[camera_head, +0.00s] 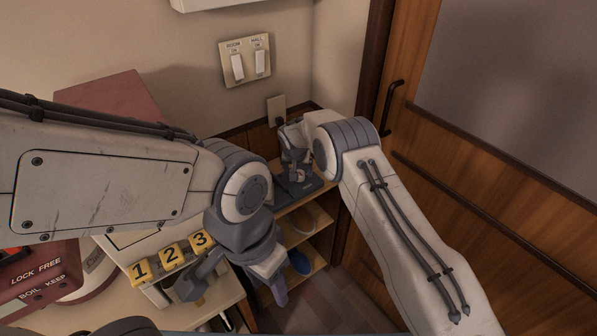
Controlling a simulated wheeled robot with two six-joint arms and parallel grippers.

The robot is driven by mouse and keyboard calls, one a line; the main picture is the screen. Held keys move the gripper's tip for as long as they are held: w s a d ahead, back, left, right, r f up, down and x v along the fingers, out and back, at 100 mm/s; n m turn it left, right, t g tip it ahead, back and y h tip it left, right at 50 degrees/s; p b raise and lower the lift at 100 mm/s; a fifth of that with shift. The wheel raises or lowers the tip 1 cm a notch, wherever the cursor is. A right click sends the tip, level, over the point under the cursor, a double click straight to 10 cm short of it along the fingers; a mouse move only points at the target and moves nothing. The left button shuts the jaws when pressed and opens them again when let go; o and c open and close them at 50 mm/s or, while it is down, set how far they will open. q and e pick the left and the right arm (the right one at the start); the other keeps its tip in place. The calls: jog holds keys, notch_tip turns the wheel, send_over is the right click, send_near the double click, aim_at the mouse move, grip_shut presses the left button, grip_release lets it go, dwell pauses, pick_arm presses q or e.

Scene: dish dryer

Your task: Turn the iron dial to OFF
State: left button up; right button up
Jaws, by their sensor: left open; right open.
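No iron dial can be made out in the head view. A dark flat base (308,187) sits on top of the wooden shelf unit in the corner; whether it belongs to the iron is unclear. My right gripper (298,172) is over this base, open, with its fingers pointing down. Its own wrist and small size in view hide what lies between the fingers. My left gripper (232,286) is lower and nearer, open, with its fingers spread beside the front of the numbered white box. I see nothing held in it.
The white box (118,240) bears yellow tags 1, 2 and 3. A red machine (40,282) is at the lower left. A switch plate (245,60) and an outlet (276,109) are on the wall. A wooden door (470,190) stands right. A blue item (299,262) lies on a lower shelf.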

jog(key=shift+w+f, duration=0.25)
jog(key=shift+f, duration=0.4)
grip_shut()
